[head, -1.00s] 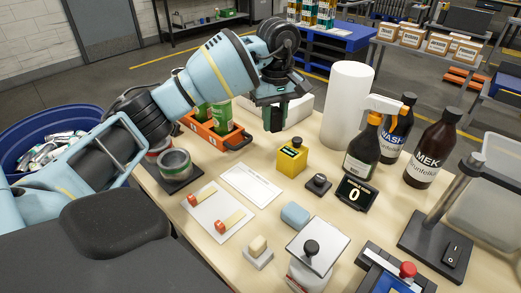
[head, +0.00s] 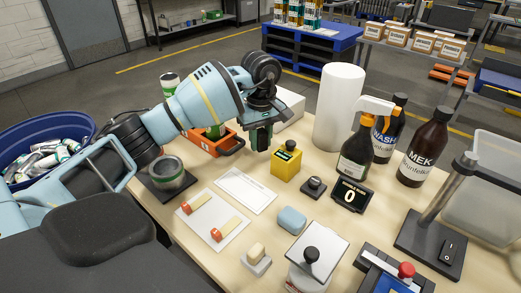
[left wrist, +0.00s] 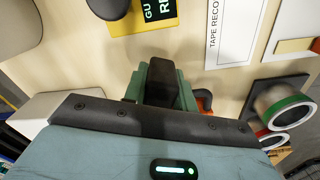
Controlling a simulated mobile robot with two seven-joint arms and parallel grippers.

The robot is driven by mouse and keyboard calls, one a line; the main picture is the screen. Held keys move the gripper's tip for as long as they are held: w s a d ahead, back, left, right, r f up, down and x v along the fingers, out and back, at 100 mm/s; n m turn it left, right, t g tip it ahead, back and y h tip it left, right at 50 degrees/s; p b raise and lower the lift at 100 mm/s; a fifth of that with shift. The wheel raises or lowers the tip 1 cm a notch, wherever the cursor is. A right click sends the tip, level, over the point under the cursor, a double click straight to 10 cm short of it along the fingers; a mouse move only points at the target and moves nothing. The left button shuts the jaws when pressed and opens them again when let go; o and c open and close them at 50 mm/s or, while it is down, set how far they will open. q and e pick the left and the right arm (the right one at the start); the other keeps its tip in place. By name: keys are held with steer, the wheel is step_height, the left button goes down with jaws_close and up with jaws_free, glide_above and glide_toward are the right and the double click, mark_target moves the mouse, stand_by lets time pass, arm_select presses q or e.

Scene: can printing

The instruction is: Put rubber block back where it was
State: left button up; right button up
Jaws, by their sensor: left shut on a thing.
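My left gripper (head: 260,137) is above the table, to the left of a yellow block (head: 286,167) with a black label and black knob. In the left wrist view its green fingers (left wrist: 162,85) are shut on a dark block, which I take to be the rubber block (left wrist: 163,72). My right gripper is not in view.
An orange crate (head: 222,148) stands just left of my gripper. A white roll (head: 338,107) and bottles (head: 425,148) stand right. A printed sheet (head: 245,189), blue sponge (head: 291,219) and small black-knobbed object (head: 314,187) lie nearer. A can (head: 170,173) stands left.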

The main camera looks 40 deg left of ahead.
mark_target(261, 150)
arm_select(q)
steer(key=shift+f, duration=1.85)
steer(key=shift+f, duration=0.15)
steer(key=o, duration=1)
step_height(261, 150, up, 12)
steer(key=shift+r, duration=0.15)
